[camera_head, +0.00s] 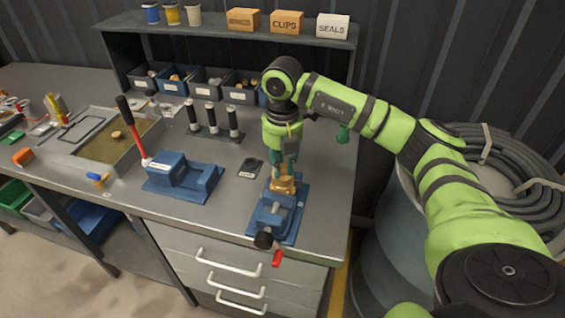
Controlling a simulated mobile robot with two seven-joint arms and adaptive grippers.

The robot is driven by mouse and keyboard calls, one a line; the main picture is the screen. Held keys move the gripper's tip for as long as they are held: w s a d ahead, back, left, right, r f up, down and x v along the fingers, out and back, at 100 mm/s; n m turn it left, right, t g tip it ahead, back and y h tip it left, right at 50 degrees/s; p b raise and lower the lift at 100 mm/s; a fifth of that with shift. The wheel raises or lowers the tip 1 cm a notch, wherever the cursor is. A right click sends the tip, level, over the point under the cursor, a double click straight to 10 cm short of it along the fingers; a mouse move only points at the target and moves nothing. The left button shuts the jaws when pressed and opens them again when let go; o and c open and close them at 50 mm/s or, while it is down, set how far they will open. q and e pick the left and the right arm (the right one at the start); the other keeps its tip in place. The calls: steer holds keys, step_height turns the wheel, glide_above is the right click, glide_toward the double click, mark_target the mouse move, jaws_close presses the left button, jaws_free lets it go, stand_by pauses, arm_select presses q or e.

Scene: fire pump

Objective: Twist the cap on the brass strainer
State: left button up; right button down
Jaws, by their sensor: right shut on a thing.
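The brass strainer (283,186) sits upright in a blue vise (276,214) near the front right corner of the workbench. My right gripper (284,172) points straight down over the strainer and is shut on its top, where the cap sits. The fingers hide most of the cap, so its edge cannot be made out. The vise has a black knob and a red handle at its front. My left gripper is not in view.
A blue fixture (180,176) with a red lever (133,128) stands left of the vise. A rack of black-handled tools (213,122) stands behind. A shelf (225,28) holds labelled boxes. A coiled hose (490,160) lies on a drum at right.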

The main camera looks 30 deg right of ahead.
steer(key=m, duration=0.4)
steer(key=shift+w+p, duration=0.1)
steer(key=shift+p, duration=0.25)
steer(key=m+p, duration=0.1)
steer(key=m, duration=0.2)
steer(key=shift+r, duration=0.1)
steer(key=shift+m, duration=1.2)
